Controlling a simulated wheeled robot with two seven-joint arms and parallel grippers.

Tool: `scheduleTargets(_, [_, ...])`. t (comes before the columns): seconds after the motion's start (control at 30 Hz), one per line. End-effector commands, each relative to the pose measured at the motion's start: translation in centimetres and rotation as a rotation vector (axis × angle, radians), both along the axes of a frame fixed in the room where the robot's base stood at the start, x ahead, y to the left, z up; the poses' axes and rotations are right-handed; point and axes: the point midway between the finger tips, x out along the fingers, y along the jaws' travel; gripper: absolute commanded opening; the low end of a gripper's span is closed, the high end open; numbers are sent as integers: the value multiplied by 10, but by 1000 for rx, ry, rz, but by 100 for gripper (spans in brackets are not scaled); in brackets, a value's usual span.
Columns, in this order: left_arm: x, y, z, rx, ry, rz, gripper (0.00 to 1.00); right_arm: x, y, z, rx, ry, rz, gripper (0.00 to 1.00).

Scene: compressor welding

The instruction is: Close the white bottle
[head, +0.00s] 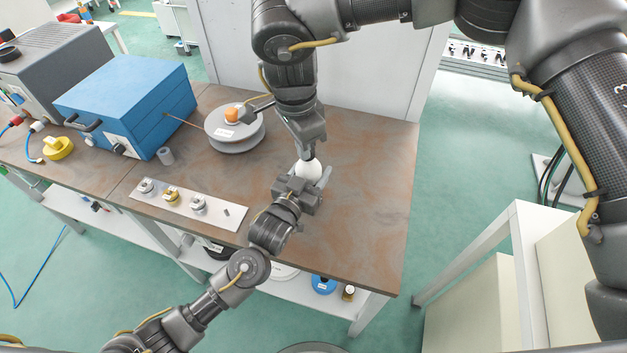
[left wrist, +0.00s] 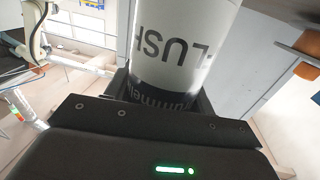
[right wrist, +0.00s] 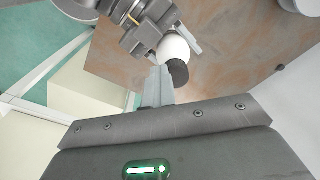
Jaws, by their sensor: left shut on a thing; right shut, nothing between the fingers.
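The white bottle (head: 309,170) is held above the brown workbench by my left gripper (head: 311,184), whose fingers are shut around its body. In the left wrist view, the bottle (left wrist: 185,45) fills the top centre, with dark letters on its side. In the right wrist view, the bottle (right wrist: 173,50) has a dark round end facing my right gripper; I cannot tell whether it is a cap or an opening. My right gripper (head: 306,152) is shut and empty, coming from above, close to the bottle's end. Its fingers (right wrist: 158,84) show beside that dark end; contact is unclear.
The workbench (head: 370,190) is clear right of the bottle. On its left stand a blue box (head: 125,95), a grey round stand (head: 235,135) with an orange item, and a white plate (head: 222,216) with several small fittings. A white frame (head: 470,245) stands at right.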

Motion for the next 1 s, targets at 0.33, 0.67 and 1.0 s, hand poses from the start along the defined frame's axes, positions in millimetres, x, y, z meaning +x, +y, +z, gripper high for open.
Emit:
scheduleTargets(0.33, [-2, -5, 6, -6, -13, -11, 0, 0, 2, -1, 5, -1, 3, 0])
scheduleTargets(0.67, [-2, -5, 6, -6, -13, -11, 0, 1, 2, -1, 5, -3, 2, 20])
scheduleTargets(1.0, [-2, -4, 6, -6, -13, -10, 0, 1, 1, 8, 3, -4, 1, 20])
